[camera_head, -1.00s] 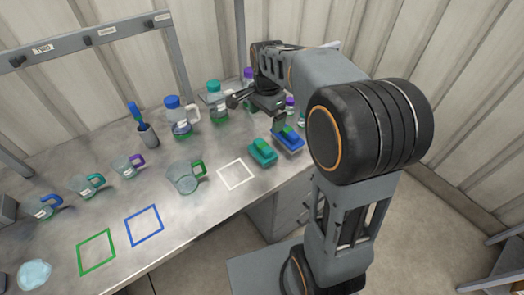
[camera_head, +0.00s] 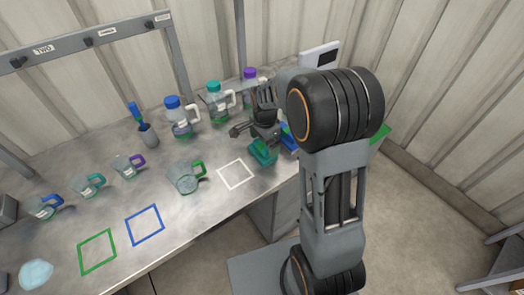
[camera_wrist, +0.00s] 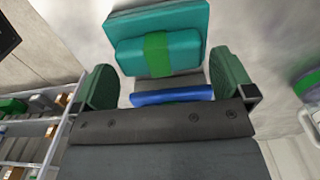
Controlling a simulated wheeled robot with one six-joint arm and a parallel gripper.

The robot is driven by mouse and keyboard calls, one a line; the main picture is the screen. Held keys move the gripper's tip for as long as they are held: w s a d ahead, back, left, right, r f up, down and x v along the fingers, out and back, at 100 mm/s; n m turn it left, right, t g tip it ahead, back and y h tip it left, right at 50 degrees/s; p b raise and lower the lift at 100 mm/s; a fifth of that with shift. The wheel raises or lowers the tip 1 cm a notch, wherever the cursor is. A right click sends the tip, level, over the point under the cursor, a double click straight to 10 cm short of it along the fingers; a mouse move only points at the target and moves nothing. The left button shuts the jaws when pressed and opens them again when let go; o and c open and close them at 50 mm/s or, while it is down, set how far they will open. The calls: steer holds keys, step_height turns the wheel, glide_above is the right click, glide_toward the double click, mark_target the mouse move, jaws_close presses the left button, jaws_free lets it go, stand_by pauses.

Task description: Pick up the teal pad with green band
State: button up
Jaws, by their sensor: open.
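The teal pad with green band (camera_head: 262,153) lies on the metal bench, right of the white square outline, with its top partly hidden by my gripper. In the wrist view the teal pad (camera_wrist: 186,22) fills the upper middle, with the green band (camera_wrist: 158,55) across its raised block. My gripper (camera_head: 263,138) is just above the pad. In the wrist view my gripper (camera_wrist: 166,80) has its two green-lined fingers wide apart and nothing between them is gripped. The pad shows ahead of the fingers, roughly centred between them.
A blue pad (camera_head: 289,142) sits close right of the teal one, mostly hidden by my arm; a blue edge (camera_wrist: 172,96) shows between the fingers. A green-handled beaker (camera_head: 184,177) stands left of the white square (camera_head: 235,174). Bottles (camera_head: 178,118) stand behind.

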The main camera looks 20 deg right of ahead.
steer(key=shift+f, duration=0.85)
steer(key=c, duration=0.7)
steer(key=shift+r, duration=0.15)
steer(key=shift+c, duration=0.2)
steer(key=shift+r, duration=0.3)
step_height(320, 180, up, 2)
steer(key=s+d+r+b, duration=0.1)
steer(key=s+d+r, duration=0.2)
steer(key=s+r, duration=0.7)
steer(key=shift+s+d, duration=0.35)
steer(key=shift+s, duration=1.45)
